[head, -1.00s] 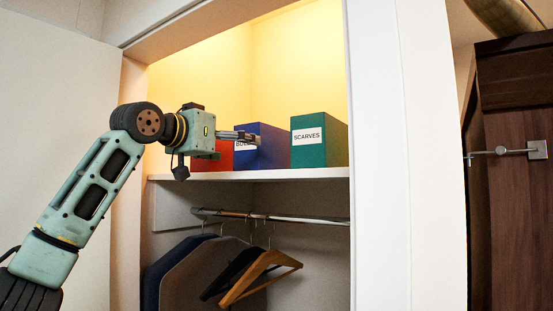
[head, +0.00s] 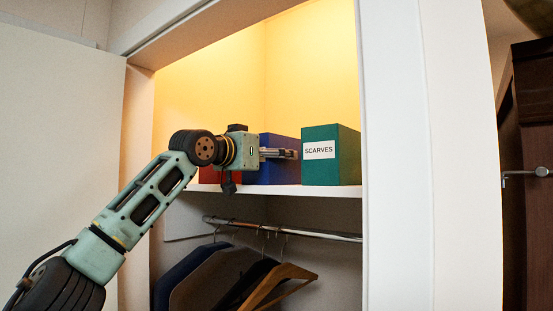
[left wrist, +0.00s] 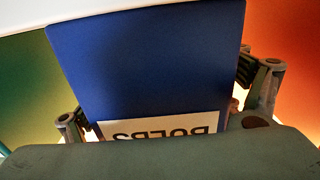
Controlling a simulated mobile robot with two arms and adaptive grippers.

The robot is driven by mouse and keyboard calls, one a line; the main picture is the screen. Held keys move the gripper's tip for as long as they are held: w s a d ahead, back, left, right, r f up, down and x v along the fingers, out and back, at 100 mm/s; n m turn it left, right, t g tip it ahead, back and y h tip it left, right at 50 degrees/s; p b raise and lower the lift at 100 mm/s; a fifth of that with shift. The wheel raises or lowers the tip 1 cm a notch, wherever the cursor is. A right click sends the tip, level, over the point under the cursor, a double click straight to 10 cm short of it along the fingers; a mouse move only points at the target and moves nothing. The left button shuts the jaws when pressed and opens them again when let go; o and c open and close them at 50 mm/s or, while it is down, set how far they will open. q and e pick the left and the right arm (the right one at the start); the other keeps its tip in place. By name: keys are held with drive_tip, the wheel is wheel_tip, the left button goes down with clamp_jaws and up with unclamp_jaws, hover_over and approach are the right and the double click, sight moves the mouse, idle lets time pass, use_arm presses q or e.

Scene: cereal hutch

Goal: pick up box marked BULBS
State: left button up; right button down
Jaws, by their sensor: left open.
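The blue box (head: 284,172) stands on the closet shelf between a red box and a green one. My left gripper (head: 288,154) is at its front in the head view and hides its label. In the left wrist view the blue box (left wrist: 145,60) lies between the two open fingers (left wrist: 165,105), one on each side. Its white label (left wrist: 165,127) shows upside down, its lettering partly cut off by the gripper body. I cannot tell whether the fingers touch the box. My right gripper is not in view.
A green box marked SCARVES (head: 343,165) stands close on the right. A red box (head: 208,175) on the left is mostly hidden by my arm. Below the shelf (head: 330,190) is a rail (head: 300,232) with hangers. A white door panel (head: 60,150) is at left.

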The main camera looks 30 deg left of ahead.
use_arm(q)
drive_tip(key=shift+w, duration=0.2)
drive_tip(key=shift+s, duration=0.15)
drive_tip(key=c, duration=1.2)
drive_tip(key=shift+c, duration=0.2)
drive_tip(key=shift+r, duration=0.15)
